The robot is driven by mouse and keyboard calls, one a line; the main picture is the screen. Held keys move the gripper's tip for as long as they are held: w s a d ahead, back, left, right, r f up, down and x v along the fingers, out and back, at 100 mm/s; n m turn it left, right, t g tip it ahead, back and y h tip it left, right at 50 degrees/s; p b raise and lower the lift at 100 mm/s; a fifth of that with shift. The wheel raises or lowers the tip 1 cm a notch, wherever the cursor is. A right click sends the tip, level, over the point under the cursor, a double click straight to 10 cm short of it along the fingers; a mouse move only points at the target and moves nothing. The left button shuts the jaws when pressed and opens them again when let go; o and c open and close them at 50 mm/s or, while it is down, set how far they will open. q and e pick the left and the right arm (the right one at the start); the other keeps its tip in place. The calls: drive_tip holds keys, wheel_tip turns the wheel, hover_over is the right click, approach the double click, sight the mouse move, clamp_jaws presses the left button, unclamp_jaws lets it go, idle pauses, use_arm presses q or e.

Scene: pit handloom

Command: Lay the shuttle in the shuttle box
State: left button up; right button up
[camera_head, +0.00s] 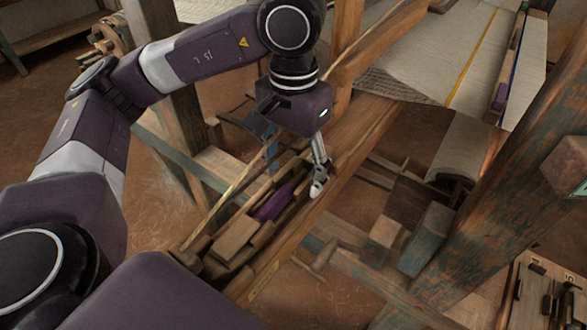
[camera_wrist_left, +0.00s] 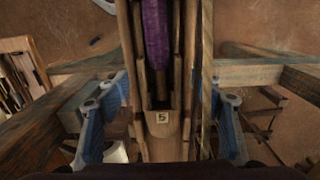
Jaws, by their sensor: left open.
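The shuttle's purple yarn (camera_head: 273,203) shows in the head view, low between the wooden walls of the shuttle box (camera_head: 262,250). The yarn (camera_wrist_left: 156,35) also shows at the top of the left wrist view, in a narrow wooden channel. Whether the shuttle rests fully on the box floor I cannot tell. My left gripper (camera_head: 295,165) is above the box's far end, fingers pointing down. In the left wrist view it is open (camera_wrist_left: 160,125), with blue fingers spread on both sides of the wooden piece, apart from it. My right gripper is not in view.
Cloth (camera_head: 440,60) stretches at the upper right. A thick worn post (camera_head: 500,190) rises at the right. A tool tray (camera_head: 545,295) lies at the lower right. Wooden beams cross below the box.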

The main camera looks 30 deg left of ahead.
use_arm(q)
drive_tip(key=shift+r+p, duration=1.4)
drive_tip(key=shift+r, duration=1.1)
wheel_tip(320, 180, up, 3)
drive_tip(key=shift+f+p, duration=0.1)
drive_tip(key=shift+p, duration=1.05)
